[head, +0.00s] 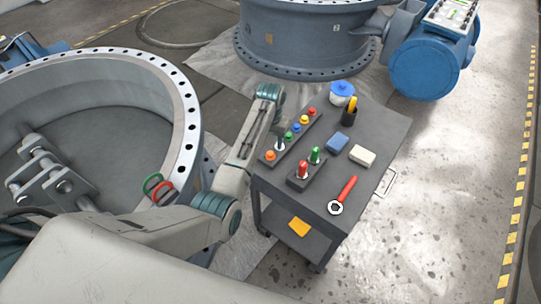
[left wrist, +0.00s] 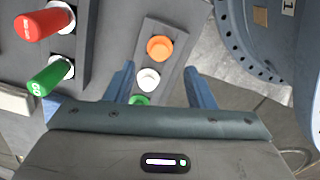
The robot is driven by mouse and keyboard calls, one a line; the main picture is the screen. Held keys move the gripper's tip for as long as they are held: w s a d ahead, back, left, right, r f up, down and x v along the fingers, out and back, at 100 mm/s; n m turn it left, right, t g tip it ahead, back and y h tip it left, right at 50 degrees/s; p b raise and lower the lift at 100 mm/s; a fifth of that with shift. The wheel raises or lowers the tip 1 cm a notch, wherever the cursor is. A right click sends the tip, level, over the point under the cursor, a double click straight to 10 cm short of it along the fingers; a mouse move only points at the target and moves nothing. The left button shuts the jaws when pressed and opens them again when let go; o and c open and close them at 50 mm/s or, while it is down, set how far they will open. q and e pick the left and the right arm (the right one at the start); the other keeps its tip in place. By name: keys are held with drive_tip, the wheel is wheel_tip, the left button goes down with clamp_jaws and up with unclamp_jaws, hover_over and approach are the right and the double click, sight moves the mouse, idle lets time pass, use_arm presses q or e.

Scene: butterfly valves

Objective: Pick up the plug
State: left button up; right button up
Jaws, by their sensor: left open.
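A long dark block (head: 292,134) on the cart top holds a row of round-topped pieces, including an orange one (head: 268,156) (left wrist: 160,48), a white one (head: 279,143) (left wrist: 148,79) and a green one (left wrist: 139,100). A shorter block beside it holds a red plug-like piece (head: 303,169) (left wrist: 42,24) and a green one (head: 315,155) (left wrist: 50,76). I cannot tell which piece is the plug. My left gripper (left wrist: 160,69) is open and empty above the long block, its fingers on either side of the row in the left wrist view. My right gripper is not in view.
The dark cart top (head: 385,125) also holds a blue block (head: 338,142), a pale block (head: 362,155), a red-handled wrench (head: 343,194), a blue-lidded jar (head: 341,93) and a dark cup (head: 350,113). Large valve bodies (head: 290,38) stand behind and left. The cart's right side has bare room.

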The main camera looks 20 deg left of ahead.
sight(271, 153)
use_arm(q)
wheel_tip(271, 153, down, 6)
drive_tip(key=shift+r+p, duration=0.15)
drive_tip(key=shift+p, duration=0.35)
drive_tip(key=shift+c, duration=0.4)
clamp_jaws()
